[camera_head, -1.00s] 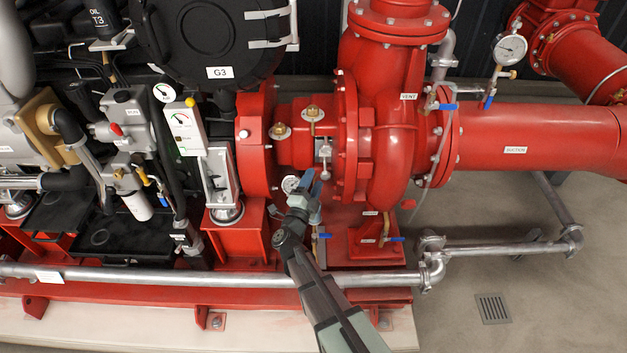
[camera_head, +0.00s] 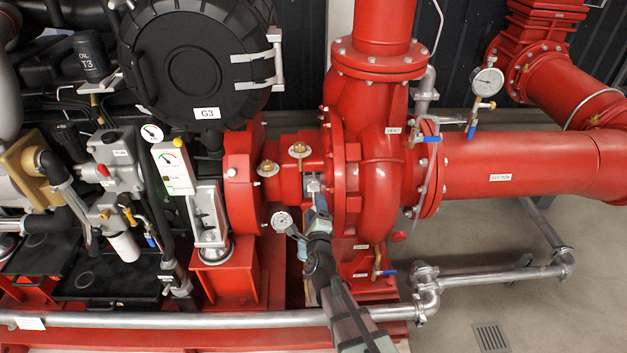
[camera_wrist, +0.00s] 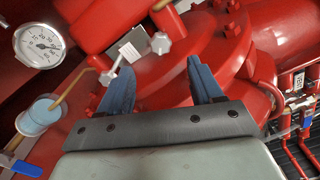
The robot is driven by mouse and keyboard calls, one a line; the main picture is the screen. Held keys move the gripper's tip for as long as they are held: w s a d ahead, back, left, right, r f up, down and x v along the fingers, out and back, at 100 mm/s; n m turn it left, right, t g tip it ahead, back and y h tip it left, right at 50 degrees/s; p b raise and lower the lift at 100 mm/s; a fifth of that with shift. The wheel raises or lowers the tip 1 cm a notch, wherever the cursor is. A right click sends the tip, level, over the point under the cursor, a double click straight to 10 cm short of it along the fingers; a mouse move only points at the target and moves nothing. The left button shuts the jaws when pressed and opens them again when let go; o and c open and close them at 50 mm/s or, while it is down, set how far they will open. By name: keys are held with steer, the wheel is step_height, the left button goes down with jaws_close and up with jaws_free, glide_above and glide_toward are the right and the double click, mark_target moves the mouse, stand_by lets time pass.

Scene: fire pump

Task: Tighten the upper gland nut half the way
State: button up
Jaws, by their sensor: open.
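Two small pale lobed nuts show beside a light metal plate (camera_wrist: 130,44) at the red pump's shaft housing: one nut (camera_wrist: 160,43) ahead of the gap between my fingers, another nut (camera_wrist: 112,70) by the left fingertip. I cannot tell for sure which is the upper gland nut. My gripper (camera_wrist: 160,66) is open, its two blue fingers apart with nothing between them. In the head view, my gripper (camera_head: 309,218) is just below the plate (camera_head: 312,184), and it and the arm hide most of the nuts. No contact with either nut is clear.
A round dial gauge (camera_wrist: 38,46) is left of my fingers; it shows in the head view (camera_head: 282,221) too. A light-blue cup-like fitting (camera_wrist: 42,114) with a brass tube stands close left. The pump casing (camera_head: 373,150) is right of my gripper. A grey pipe (camera_head: 240,318) crosses below.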

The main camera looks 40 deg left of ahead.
mark_target(314, 179)
steer(key=x, duration=1.3)
steer(key=shift+w+a, duration=0.25)
steer(key=shift+c, duration=0.4)
steer(key=c, duration=0.9)
